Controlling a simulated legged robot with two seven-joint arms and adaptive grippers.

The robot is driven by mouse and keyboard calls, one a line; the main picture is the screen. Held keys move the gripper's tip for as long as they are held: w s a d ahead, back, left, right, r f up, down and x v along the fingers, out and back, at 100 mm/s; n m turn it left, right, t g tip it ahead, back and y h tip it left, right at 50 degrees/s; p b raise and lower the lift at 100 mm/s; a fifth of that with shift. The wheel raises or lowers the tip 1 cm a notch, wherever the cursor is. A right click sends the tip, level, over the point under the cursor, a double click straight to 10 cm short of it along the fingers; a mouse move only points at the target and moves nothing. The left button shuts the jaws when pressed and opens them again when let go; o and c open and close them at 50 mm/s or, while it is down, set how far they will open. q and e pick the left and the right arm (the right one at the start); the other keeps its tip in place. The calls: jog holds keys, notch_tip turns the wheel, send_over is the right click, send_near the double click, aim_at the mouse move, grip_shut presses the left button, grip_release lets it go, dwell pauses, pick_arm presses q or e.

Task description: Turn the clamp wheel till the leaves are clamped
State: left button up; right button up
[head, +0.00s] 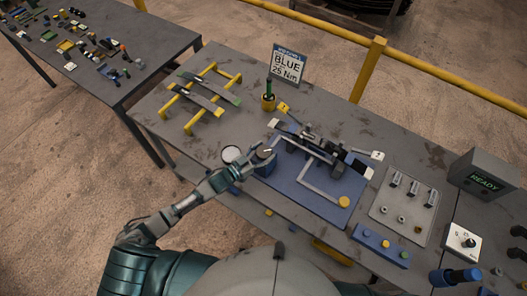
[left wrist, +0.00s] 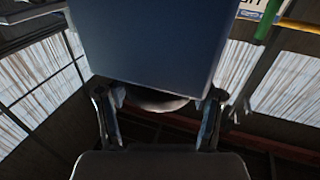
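The blue fixture (head: 310,190) sits mid-bench. Dark leaves (head: 328,147) lie across it, with a numbered tag at one end; I cannot tell how tightly they are held. My left gripper (head: 262,158) is at the fixture's left end, around a dark round part that looks like the clamp wheel, mostly hidden by the fingers. In the left wrist view, the two fingers (left wrist: 160,108) stand wide apart, with a grey rounded rim (left wrist: 155,101) between them and a large blue block (left wrist: 145,40) ahead. Contact is unclear. My right gripper is not in view.
A white round disc (head: 231,154) is left of the gripper. A yellow rack (head: 208,96) holding strips, a green-topped tool (head: 268,97) and a BLUE 25 Nm sign (head: 288,66) stand behind. A grey tray (head: 405,208) and a READY box (head: 487,178) are at right.

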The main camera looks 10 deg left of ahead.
pick_arm(q)
jog(key=o, duration=0.4)
jog(key=shift+w, duration=0.1)
jog(key=v, duration=1.2)
jog(key=shift+w, duration=0.1)
